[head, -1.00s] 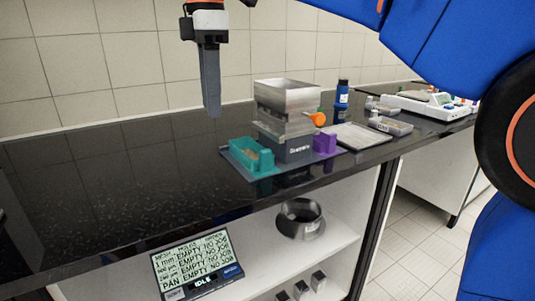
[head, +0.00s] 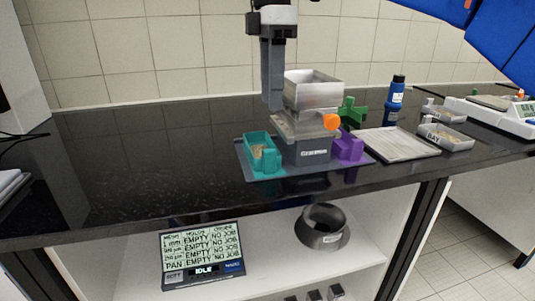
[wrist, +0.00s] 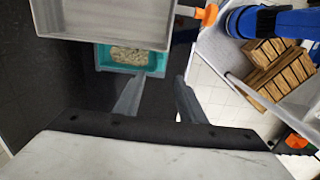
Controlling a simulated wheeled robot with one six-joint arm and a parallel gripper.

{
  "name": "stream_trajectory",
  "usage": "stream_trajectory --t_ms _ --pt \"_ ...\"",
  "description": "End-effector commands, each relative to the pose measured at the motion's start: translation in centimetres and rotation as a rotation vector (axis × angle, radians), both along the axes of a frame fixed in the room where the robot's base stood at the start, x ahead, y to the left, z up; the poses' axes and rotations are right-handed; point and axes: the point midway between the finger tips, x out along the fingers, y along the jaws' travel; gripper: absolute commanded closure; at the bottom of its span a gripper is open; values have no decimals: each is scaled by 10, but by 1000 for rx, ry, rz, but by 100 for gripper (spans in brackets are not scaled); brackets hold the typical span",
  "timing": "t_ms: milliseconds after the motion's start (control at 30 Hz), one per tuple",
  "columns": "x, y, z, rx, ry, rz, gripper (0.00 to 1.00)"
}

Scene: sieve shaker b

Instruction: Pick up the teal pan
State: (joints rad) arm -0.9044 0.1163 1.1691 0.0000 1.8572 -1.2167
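The teal pan (head: 266,166) is a small open box holding pale beige grains. It sits at the left of the grey shaker base (head: 312,155), on a flat grey mat. In the wrist view the teal pan (wrist: 102,60) shows beyond my fingers, partly hidden by the metal hopper.
A purple holder (head: 350,147) and a green holder (head: 352,111) stand right of the shaker, whose orange knob (head: 332,122) sticks out. A tray (head: 398,145), blue bottle (head: 394,103) and scale (head: 495,113) are further right. The black bench (head: 130,160) is clear on the left.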

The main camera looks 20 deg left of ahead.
Motion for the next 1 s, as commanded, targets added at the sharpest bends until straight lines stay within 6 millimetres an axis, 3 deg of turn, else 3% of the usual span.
stream_trajectory --t_ms 400,767,1000 --pt "-1 -1 -73 -1 1 0 63" --pt "0 1 -100 -1 1 0 63" --pt "-1 3 -132 -1 1 0 63"
